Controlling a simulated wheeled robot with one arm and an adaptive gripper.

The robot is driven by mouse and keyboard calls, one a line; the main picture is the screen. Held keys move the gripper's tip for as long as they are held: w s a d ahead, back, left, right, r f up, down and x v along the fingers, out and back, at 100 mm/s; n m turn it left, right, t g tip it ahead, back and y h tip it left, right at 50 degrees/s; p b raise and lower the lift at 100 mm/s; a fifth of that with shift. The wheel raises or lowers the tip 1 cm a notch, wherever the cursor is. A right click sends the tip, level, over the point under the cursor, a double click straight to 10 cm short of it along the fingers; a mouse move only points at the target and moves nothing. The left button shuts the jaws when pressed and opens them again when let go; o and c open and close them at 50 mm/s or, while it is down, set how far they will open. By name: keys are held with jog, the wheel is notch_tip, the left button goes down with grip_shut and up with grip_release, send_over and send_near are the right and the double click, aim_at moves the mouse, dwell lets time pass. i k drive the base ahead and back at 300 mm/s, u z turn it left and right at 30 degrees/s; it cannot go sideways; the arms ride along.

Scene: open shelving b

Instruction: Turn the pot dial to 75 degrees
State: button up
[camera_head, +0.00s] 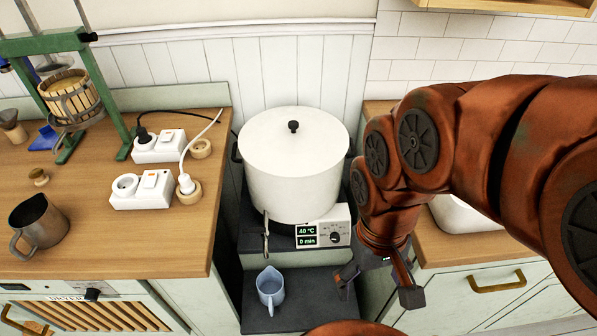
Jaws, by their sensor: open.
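A large white pot (290,165) with a lid and black knob stands on a dark stand between two counters. Its control box (341,222) at the lower front has a dark round dial (335,237) and a display (306,236) with green digits reading 40 °C and 0 min. My gripper (379,288) hangs below and to the right of the dial, pointing down. Its two dark fingers are spread apart with nothing seen between them, and it is clear of the dial. The dial's pointer is too small to read.
A blue pitcher (270,287) stands on the lower dark step, left of my gripper. A metal tap (266,235) sticks out from the pot's front. The left counter (95,220) holds power strips, a metal jug (38,224) and a green press (60,45). A right counter edge is near my gripper.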

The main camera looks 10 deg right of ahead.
aim_at(335, 236)
jog(key=z, duration=1.9)
jog(key=k, duration=1.1)
jog(key=u, duration=1.7)
